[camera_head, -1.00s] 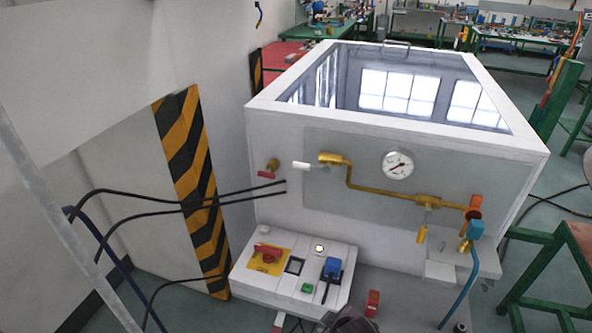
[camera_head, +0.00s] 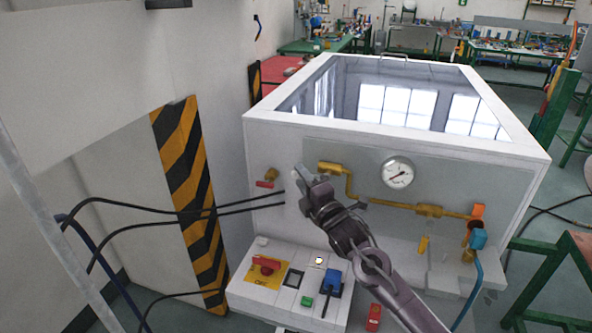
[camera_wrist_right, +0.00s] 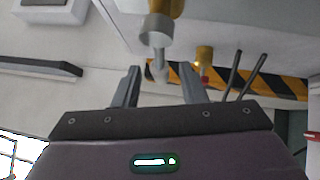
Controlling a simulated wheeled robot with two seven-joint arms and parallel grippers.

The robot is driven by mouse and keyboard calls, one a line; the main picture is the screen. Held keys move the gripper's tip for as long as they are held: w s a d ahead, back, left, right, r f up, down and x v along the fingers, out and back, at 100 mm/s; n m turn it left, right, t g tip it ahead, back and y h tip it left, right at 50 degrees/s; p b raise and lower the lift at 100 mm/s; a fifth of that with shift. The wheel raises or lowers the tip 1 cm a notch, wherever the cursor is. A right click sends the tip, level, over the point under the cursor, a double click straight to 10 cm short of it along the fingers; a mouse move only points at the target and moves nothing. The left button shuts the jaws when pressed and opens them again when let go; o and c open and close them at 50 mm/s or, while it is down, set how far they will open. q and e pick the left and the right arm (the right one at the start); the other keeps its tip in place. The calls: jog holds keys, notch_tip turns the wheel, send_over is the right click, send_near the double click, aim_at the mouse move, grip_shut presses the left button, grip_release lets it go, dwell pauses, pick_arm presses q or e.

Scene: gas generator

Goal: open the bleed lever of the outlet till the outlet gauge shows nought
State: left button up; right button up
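The outlet gauge (camera_head: 397,173) is a round white dial on the grey panel; its needle is too small to read surely. A brass pipe (camera_head: 385,205) runs below it to a brass fitting (camera_head: 331,168) at the upper left. In the right wrist view, a pale grey lever (camera_wrist_right: 160,62) hangs from a grey collar under the brass fitting (camera_wrist_right: 168,8). It lies between the open fingers (camera_wrist_right: 160,75), with gaps on both sides. My left gripper is not in view.
A red-handled valve (camera_head: 268,178) sits just left of my right gripper. Black hoses (camera_head: 235,206) leave the panel's left side. Below stands a control box (camera_head: 255,290) with a red switch and a blue part. An orange and blue fitting (camera_head: 477,230) is at the right.

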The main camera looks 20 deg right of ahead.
jog(key=x, duration=0.3)
jog(key=shift+w+a, duration=0.1)
jog(key=shift+w, duration=0.25)
grip_shut()
